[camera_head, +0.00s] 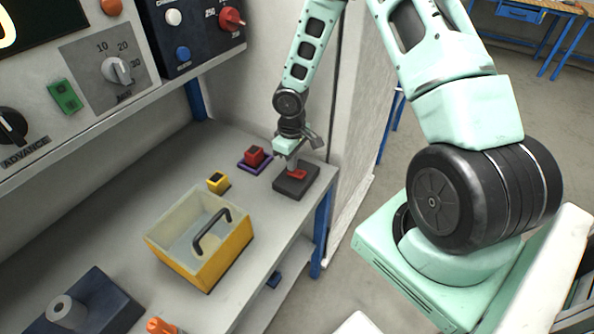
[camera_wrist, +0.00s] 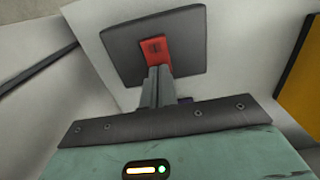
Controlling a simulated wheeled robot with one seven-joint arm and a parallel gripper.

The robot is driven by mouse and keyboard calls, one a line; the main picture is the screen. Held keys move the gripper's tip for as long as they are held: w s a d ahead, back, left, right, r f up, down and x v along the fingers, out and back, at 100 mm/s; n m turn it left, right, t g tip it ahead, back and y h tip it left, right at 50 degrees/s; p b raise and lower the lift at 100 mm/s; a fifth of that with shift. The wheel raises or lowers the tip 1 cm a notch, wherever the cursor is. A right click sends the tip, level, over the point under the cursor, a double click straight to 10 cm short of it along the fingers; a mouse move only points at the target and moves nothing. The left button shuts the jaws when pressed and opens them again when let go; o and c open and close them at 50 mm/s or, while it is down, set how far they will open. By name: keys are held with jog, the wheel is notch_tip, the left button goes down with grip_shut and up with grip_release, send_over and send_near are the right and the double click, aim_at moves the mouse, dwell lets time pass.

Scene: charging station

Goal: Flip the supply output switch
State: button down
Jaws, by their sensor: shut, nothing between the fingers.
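A dark square block with a red switch (camera_head: 298,174) on its top sits at the right end of the bench; I take it to be the supply output switch. The wrist view shows the red switch (camera_wrist: 153,52) on its dark plate (camera_wrist: 120,50). My gripper (camera_head: 292,168) is shut and empty, pointing down at the switch. In the wrist view the closed fingertips (camera_wrist: 158,70) are at the near end of the red part and cover some of it. I cannot tell whether they touch it.
A red block (camera_head: 254,155) on a purple base and a small yellow block (camera_head: 218,182) stand left of the switch. A yellow box with a black handle (camera_head: 212,262) is nearer. A control panel (camera_head: 85,75) overhangs the bench. A wall panel (camera_head: 352,110) stands close behind.

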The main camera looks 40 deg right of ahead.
notch_tip(320, 180, up, 6)
jog(key=p, duration=0.5)
jog(key=shift+r, duration=0.25)
